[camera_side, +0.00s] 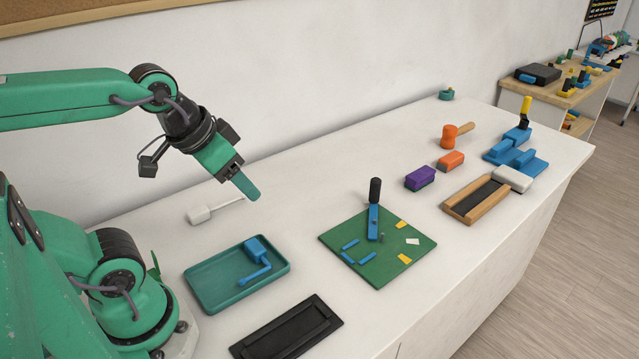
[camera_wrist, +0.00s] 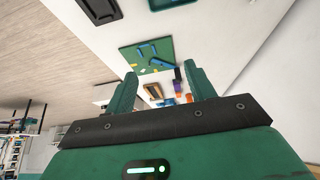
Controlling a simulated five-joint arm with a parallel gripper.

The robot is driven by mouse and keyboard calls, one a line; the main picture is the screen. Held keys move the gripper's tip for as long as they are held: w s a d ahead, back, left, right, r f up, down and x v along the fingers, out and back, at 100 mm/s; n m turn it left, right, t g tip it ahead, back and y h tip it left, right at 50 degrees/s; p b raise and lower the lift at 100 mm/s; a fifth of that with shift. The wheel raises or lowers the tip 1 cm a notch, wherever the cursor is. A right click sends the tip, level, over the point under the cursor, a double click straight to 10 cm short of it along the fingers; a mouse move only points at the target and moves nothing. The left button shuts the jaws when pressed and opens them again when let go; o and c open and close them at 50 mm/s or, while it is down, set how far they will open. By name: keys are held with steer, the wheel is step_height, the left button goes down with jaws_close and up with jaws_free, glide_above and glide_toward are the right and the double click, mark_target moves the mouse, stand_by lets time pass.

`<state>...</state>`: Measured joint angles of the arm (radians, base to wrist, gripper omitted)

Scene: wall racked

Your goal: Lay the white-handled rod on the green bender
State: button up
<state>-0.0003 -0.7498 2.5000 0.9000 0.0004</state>
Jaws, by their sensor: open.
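The white-handled rod (camera_side: 210,211) lies on the white table near the wall, its thin rod pointing right toward the back. My gripper (camera_side: 248,188) is open and empty, raised above the table to the right of the white handle. Its two green fingers (camera_wrist: 159,92) stand apart in the wrist view. The green bender (camera_side: 378,248) is a flat green board with blue and yellow pieces and an upright black-handled blue lever (camera_side: 374,215). The board also shows in the wrist view (camera_wrist: 147,56). I cannot make out the white handle in the wrist view.
A teal tray (camera_side: 200,289) holding a blue-handled tool (camera_side: 257,255) and a black tray (camera_side: 287,329) lie in front. Purple (camera_side: 419,178) and orange (camera_side: 451,160) blocks, a wooden-framed tray (camera_side: 474,200) and a blue fixture (camera_side: 515,155) stand farther right. Table between rod and board is clear.

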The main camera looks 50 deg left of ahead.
steer(key=shift+a, duration=0.1)
steer(key=g, duration=0.5)
glide_above(199, 210)
steer(key=f, duration=1.5)
steer(key=shift+w+d+f, duration=0.15)
steer(key=shift+d+f, duration=0.2)
steer(key=shift+s+a+f+g, duration=0.3)
steer(key=shift+a+f, duration=0.1)
steer(key=shift+f, duration=1.3)
steer(key=shift+f, duration=0.1)
steer(key=shift+w+f, duration=0.1)
steer(key=shift+f, duration=2.4)
